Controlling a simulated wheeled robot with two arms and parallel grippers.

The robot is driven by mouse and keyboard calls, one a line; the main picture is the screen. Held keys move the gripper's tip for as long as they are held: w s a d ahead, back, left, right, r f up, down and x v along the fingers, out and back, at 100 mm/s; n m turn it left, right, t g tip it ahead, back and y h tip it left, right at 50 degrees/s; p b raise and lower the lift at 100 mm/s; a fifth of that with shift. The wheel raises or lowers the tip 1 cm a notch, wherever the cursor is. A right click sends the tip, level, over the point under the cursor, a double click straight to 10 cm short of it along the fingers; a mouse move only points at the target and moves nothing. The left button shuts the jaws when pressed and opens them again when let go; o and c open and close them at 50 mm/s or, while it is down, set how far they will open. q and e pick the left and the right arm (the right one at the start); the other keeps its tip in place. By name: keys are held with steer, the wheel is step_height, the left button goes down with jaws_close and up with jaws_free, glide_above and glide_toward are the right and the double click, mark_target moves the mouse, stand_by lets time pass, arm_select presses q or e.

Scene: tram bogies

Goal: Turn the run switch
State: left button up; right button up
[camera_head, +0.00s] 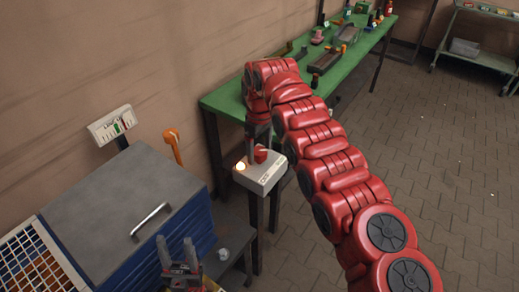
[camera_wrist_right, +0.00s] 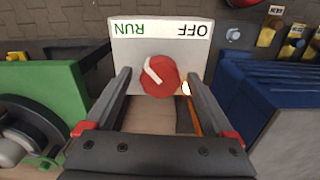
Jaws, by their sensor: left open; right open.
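The run switch is a red round knob (camera_wrist_right: 166,84) with a white mark, on a pale switch box (camera_head: 262,178). In the right wrist view the box face reads RUN on the left and OFF on the right, upside down. The white mark lies on the knob's upper left, on the RUN side. My right gripper (camera_wrist_right: 159,79) is open, with one finger on each side of the knob; contact cannot be told. In the head view the knob (camera_head: 260,155) shows below my right wrist. My left gripper (camera_head: 177,252) is open and empty at the lower left, away from the box.
A lit lamp (camera_head: 240,166) sits on the box beside the knob. A grey-topped blue cabinet (camera_head: 112,205) stands left of the box. A green workbench (camera_head: 222,98) with parts lies behind. An orange-handled tool (camera_head: 173,145) is by the wall.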

mark_target(258, 151)
steer(key=r, duration=0.3)
steer(key=r+p, duration=0.1)
steer(key=r, duration=0.2)
steer(key=shift+a+r, duration=0.2)
steer(key=shift+r, duration=0.2)
step_height(258, 151, up, 10)
steer(key=p, duration=1)
steer(key=shift+d+r, duration=0.15)
steer(key=shift+r, duration=0.05)
